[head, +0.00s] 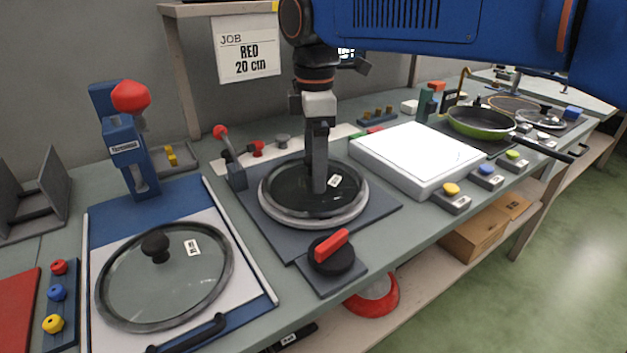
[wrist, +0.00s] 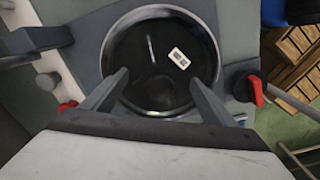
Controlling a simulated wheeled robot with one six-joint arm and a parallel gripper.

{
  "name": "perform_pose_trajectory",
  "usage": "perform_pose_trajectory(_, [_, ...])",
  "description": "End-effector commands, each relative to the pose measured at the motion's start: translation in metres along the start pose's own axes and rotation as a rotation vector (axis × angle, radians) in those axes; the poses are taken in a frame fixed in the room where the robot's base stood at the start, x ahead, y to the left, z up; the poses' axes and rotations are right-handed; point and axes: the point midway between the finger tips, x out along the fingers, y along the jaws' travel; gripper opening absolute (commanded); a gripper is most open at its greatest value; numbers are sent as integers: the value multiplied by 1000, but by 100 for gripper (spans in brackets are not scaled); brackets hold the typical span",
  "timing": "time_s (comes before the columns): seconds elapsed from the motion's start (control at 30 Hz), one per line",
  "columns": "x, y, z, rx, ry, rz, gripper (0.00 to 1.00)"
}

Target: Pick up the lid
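A dark, glossy round lid (head: 346,196) with a small white label and a pale metal rim lies on a dark square plate (head: 383,208). My gripper (head: 318,188) reaches down over its middle. In the wrist view the same lid (wrist: 130,46) lies below and between the fingers of my gripper (wrist: 159,77), which are spread apart. A dark knob is only faintly visible between them. I cannot tell whether the fingers touch it. A second, larger glass lid (head: 190,275) with a black knob and a label lies on the blue-and-white board at left.
A blue press with a red ball (head: 131,97) stands behind the left board. A red-handled knob (head: 331,252) is in front of the plate, and a white slab (head: 417,157) is to its right. A green pan (head: 481,124) is farther right.

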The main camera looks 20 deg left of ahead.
Motion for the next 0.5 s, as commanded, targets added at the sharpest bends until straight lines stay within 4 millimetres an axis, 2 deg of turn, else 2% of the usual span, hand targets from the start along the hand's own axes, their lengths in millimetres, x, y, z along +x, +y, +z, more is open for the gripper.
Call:
perform_pose_trajectory(0.03, [0,0,0,0,0,0,66])
perform_pose_trajectory(0.3, [1,0,0,0,-1,-2,2])
perform_pose_trajectory(0.5, [3,0,0,0,-3,-5,0])
